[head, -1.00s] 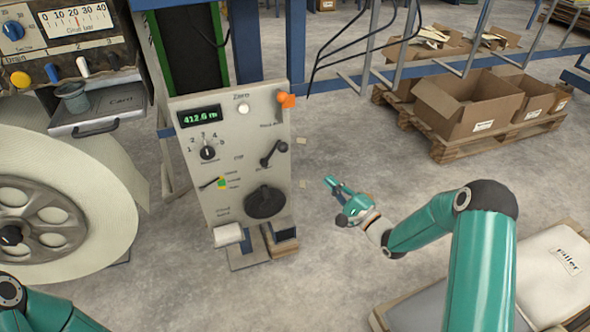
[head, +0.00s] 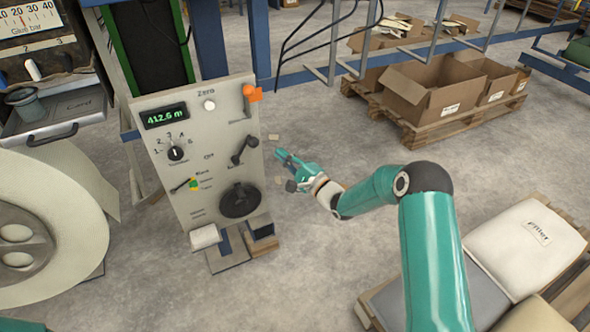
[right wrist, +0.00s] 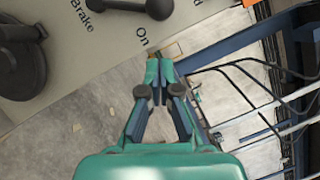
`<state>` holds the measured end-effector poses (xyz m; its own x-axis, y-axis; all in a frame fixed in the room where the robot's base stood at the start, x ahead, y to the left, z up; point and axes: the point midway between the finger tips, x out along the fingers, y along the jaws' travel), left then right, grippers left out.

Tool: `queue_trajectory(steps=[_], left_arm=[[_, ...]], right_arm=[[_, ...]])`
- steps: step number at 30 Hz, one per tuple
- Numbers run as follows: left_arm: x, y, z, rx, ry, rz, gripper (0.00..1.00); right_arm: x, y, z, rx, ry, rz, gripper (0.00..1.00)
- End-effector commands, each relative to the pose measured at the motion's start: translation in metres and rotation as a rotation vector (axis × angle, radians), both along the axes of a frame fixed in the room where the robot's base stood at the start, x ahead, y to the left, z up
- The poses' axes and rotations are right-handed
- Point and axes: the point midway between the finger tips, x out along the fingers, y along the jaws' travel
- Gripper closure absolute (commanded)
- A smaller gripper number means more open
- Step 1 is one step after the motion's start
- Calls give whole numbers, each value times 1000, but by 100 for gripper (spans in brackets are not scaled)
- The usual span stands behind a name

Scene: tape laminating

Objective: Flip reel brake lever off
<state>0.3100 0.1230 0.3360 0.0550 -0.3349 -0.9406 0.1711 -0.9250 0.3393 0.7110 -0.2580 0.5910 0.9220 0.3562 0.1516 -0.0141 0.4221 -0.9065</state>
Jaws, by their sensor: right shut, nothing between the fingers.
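The reel brake lever (head: 245,150) is a dark lever with a round knob on the right half of the grey control panel (head: 181,215). Its knob tilts up and to the right, away from the "Off" label on its left. In the right wrist view the lever (right wrist: 130,5) is at the top, cut by the edge, with "Brake" and "On" printed near it. My right gripper (head: 283,156) is shut and empty, just right of the panel's edge in the picture and apart from the lever. Its fingertips (right wrist: 158,68) meet below the lever in the wrist view. My left gripper is out of view.
An orange-tipped lever (head: 252,93) stands above the brake lever, and a black handwheel (head: 240,200) below it. A selector knob (head: 176,153) and a small yellow-green lever (head: 193,184) are to the left. A large paper reel (head: 75,215) stands left.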

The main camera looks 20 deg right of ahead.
Motion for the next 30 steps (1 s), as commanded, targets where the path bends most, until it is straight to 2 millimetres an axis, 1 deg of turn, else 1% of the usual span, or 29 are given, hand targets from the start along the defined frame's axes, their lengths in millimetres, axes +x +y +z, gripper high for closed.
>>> queue_trajectory(steps=[1, 2, 3, 6, 10, 21, 22, 26, 30], left_arm=[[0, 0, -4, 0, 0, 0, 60], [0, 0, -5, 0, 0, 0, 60], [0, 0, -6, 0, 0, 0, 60], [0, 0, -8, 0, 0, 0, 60], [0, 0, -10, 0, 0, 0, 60], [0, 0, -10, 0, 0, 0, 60], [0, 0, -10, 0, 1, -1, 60], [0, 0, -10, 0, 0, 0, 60], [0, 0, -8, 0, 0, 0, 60]], right_arm=[[10, 5, 0, 0, -3, 2, 100], [13, 8, 2, 1, -3, 2, 100], [15, 15, 6, 1, -2, 5, 100], [19, 26, 11, 1, -1, 3, 100], [23, 35, 15, 0, 0, 2, 100], [25, 38, 17, 1, 0, 0, 100], [25, 42, 17, 1, 1, 2, 100], [25, 40, 18, -4, 0, 1, 100], [25, 42, 21, -29, -1, 3, 100]])
